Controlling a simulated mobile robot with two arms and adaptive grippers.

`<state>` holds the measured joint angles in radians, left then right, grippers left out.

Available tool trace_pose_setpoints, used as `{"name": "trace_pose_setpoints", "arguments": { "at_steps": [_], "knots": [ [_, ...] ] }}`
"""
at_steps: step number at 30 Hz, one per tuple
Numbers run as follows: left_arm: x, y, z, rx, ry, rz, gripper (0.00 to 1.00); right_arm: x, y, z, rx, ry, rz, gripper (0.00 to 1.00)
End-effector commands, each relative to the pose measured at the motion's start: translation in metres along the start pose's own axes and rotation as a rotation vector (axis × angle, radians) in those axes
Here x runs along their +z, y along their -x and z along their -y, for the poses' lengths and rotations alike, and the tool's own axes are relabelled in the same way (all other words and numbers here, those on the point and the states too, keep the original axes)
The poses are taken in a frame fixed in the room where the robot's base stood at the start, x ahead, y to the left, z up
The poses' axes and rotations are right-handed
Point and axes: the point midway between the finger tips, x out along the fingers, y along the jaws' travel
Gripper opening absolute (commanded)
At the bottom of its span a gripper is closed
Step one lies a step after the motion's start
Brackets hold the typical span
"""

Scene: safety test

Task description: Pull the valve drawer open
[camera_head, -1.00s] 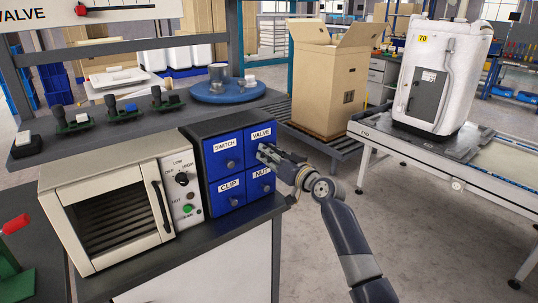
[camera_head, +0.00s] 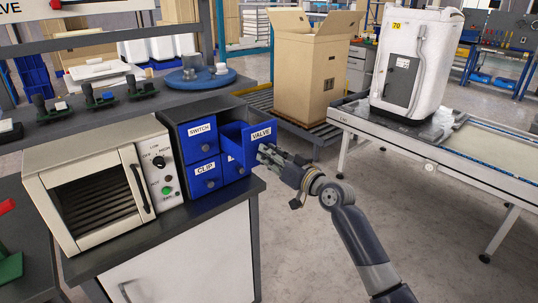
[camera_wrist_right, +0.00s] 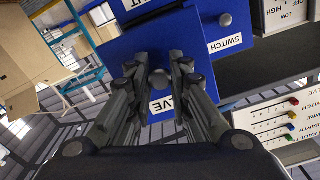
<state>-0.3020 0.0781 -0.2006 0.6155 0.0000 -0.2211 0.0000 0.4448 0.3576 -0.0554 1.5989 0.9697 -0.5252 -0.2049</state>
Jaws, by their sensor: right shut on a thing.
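The blue valve drawer (camera_head: 257,139) is at the upper right of a small dark cabinet with several blue drawers, and it stands pulled out from it. My right gripper (camera_head: 267,152) is at the drawer's front, shut on its knob. In the right wrist view the fingers (camera_wrist_right: 160,80) sit either side of the round knob (camera_wrist_right: 160,79), over the partly covered VALVE label (camera_wrist_right: 161,105). The switch drawer (camera_head: 201,140) and clip drawer (camera_head: 206,178) are closed. The drawer below the valve drawer is mostly hidden. My left gripper is not in view.
A white oven (camera_head: 92,182) stands left of the cabinet on the dark counter. A blue round turntable (camera_head: 199,79) is behind. A cardboard box (camera_head: 306,85) and a conveyor with a white tank (camera_head: 412,65) are at the right. Floor in front of the drawer is free.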

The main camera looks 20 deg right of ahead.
Motion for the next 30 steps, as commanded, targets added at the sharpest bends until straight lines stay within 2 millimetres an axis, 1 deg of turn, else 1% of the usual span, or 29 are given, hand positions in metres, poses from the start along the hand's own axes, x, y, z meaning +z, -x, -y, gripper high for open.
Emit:
{"name": "trace_pose_setpoints", "arguments": {
  "at_steps": [1, 2, 3, 4, 5, 11, 15, 17, 20, 23, 30],
  "knots": [
    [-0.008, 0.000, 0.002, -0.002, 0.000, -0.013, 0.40, 0.000, 0.000, 0.000, 0.000, -0.001, -0.001, 0.00],
    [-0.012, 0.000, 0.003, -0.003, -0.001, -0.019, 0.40, 0.000, 0.000, 0.000, 0.000, -0.001, -0.001, 0.21],
    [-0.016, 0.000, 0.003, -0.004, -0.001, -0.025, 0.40, 0.000, 0.000, 0.000, 0.000, -0.001, -0.001, 0.30],
    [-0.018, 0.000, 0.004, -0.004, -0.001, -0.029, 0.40, 0.000, 0.000, 0.000, 0.000, -0.001, -0.001, 0.36],
    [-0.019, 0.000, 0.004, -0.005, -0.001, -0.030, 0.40, 0.000, 0.000, 0.000, 0.000, -0.001, -0.001, 0.39],
    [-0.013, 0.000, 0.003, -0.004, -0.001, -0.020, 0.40, 0.000, 0.000, 0.000, 0.000, -0.001, 0.000, 0.39],
    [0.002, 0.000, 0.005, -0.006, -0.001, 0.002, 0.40, 0.000, 0.001, 0.000, 0.000, 0.000, 0.000, 0.39],
    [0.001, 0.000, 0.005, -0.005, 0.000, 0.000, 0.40, 0.001, 0.004, -0.001, 0.001, 0.000, 0.001, 0.39],
    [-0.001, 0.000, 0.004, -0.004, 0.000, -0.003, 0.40, 0.001, 0.015, -0.002, 0.002, 0.001, 0.001, 0.39],
    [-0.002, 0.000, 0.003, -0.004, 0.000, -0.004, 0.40, 0.002, 0.032, -0.001, 0.001, 0.003, 0.003, 0.39],
    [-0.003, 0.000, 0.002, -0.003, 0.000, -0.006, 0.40, 0.002, 0.082, -0.001, 0.002, 0.002, 0.003, 0.39]
  ]
}}
